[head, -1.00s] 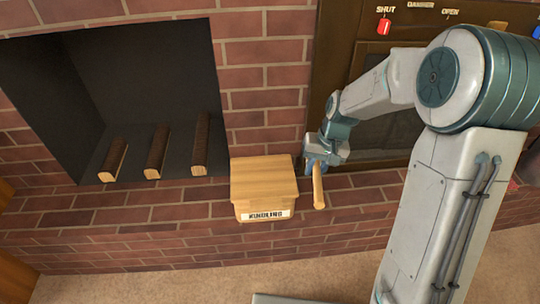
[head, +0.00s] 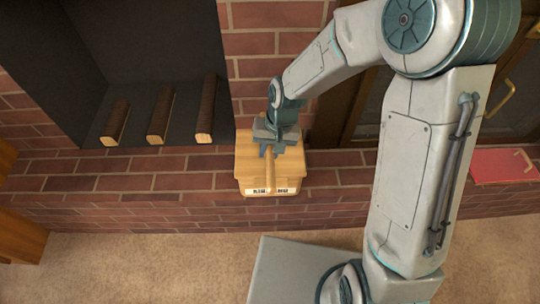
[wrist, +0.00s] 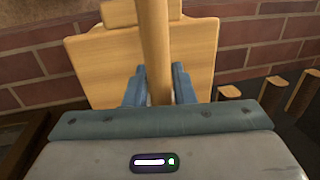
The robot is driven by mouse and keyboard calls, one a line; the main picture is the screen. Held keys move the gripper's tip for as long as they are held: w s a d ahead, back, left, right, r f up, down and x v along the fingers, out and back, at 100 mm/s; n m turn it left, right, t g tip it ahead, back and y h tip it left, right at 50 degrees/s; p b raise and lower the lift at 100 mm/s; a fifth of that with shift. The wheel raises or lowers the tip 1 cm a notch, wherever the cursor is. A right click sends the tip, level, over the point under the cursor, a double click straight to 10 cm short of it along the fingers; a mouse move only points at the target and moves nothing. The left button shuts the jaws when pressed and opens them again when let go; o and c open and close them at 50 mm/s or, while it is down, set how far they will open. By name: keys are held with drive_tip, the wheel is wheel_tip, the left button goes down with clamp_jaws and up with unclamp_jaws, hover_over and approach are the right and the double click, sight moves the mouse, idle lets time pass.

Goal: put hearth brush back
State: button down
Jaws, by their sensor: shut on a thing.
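My gripper (head: 270,151) is shut on a light wooden handle (head: 268,175) in front of the brick column. In the wrist view the handle (wrist: 155,45) runs up between my two fingers (wrist: 158,86). No brush head shows, so I cannot tell for sure that this is the hearth brush. A wooden box (head: 243,163) with a lid stands on the brick ledge, under or behind my gripper. Its front label is partly covered by the handle. Its wood (wrist: 95,60) fills the wrist view behind the handle. I cannot tell whether the handle touches it.
Several logs (head: 160,117) lie in the dark fireplace opening at left. A flat red object (head: 503,166) with a brass-coloured handle lies on the ledge (head: 342,178) at right. A dark wooden cabinet front stands behind my arm. Carpet (head: 150,250) lies in front.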

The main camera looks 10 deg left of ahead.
sight(270, 156)
drive_tip(key=shift+f+b, duration=0.4)
drive_tip(key=shift+f, duration=1.15)
drive_tip(key=shift+f, duration=0.1)
drive_tip(key=c, duration=1.2)
unclamp_jaws()
wheel_tip(270, 156, up, 12)
drive_tip(key=d+p, duration=0.2)
drive_tip(key=p, duration=0.2)
drive_tip(key=s+d+r+m, duration=0.1)
drive_tip(key=s+d+r, duration=0.2)
drive_tip(key=d, duration=0.4)
drive_tip(key=s+d+r+t+h, duration=0.1)
drive_tip(key=s+d+r, duration=0.2)
drive_tip(key=d, duration=0.5)
drive_tip(key=s+d+r+m+t+h, duration=0.1)
drive_tip(key=s+d+r, duration=0.2)
drive_tip(key=d, duration=0.5)
drive_tip(key=shift+s+r+m, duration=0.2)
drive_tip(key=shift+r+m, duration=0.1)
drive_tip(key=shift+r, duration=0.3)
